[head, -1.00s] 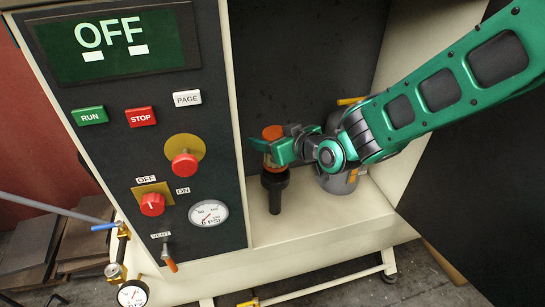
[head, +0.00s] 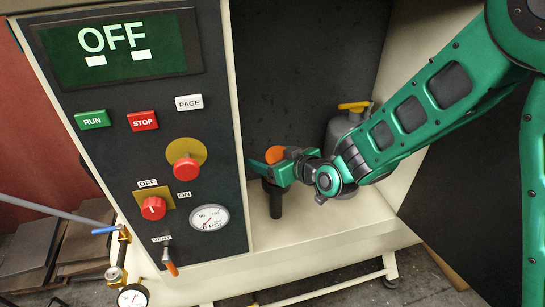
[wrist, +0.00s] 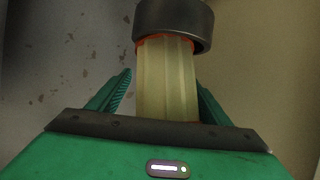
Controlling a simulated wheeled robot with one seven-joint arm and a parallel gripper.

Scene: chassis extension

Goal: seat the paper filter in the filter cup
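The paper filter (wrist: 167,80) is a cream pleated cylinder in the wrist view. Its orange end (head: 275,154) faces up in the head view. The dark filter cup (wrist: 176,22), with a stem-like handle (head: 276,205) below, stands in the open cabinet bay. The far end of the filter, with a red rim, meets the cup's mouth; how deep it sits is hidden. My gripper (wrist: 164,76) has its fingers on either side of the filter. A narrow gap shows at the left finger; the right finger overlaps the filter's edge, so contact there is unclear.
A grey canister (head: 345,135) with a yellow top stands in the bay behind my wrist. The control panel (head: 120,180), with buttons, knobs and a gauge (head: 209,217), is left of the bay. The bay floor (head: 320,225) in front is clear.

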